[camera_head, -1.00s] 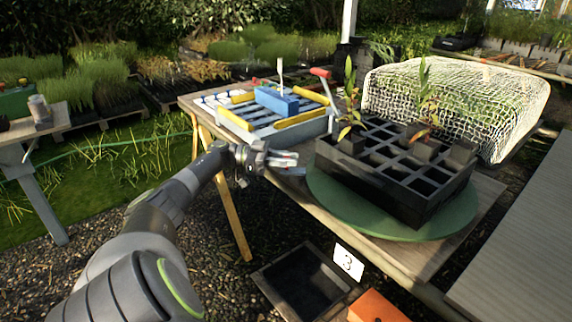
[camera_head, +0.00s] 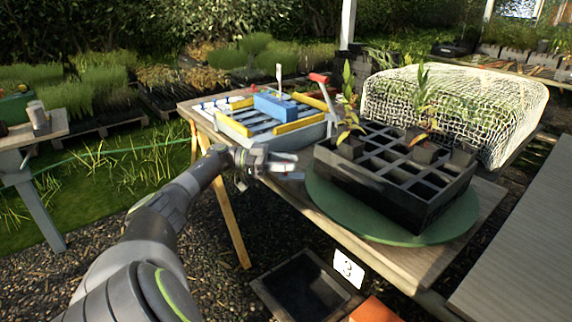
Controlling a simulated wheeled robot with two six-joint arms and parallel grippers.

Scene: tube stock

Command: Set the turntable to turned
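The turntable is a round green disc (camera_head: 355,222) on the wooden table. A black compartment tray (camera_head: 385,195) stands on it, set at an angle to the table edge, with a few potted plants (camera_head: 348,128) in its cells. My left gripper (camera_head: 290,168) is just left of the tray and the disc, near the table's front edge. Its fingers point right, toward the tray's left corner. The fingers look close together, but the gap between them is too small to judge. I cannot tell if they touch the disc or tray. My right gripper is not in view.
A blue and yellow device with a red-handled lever (camera_head: 319,78) stands at the table's back left. A netted cover (camera_head: 455,105) is behind the tray. A dark bin (camera_head: 305,287), a card marked 3 (camera_head: 348,268) and an orange object (camera_head: 374,310) are below the front edge.

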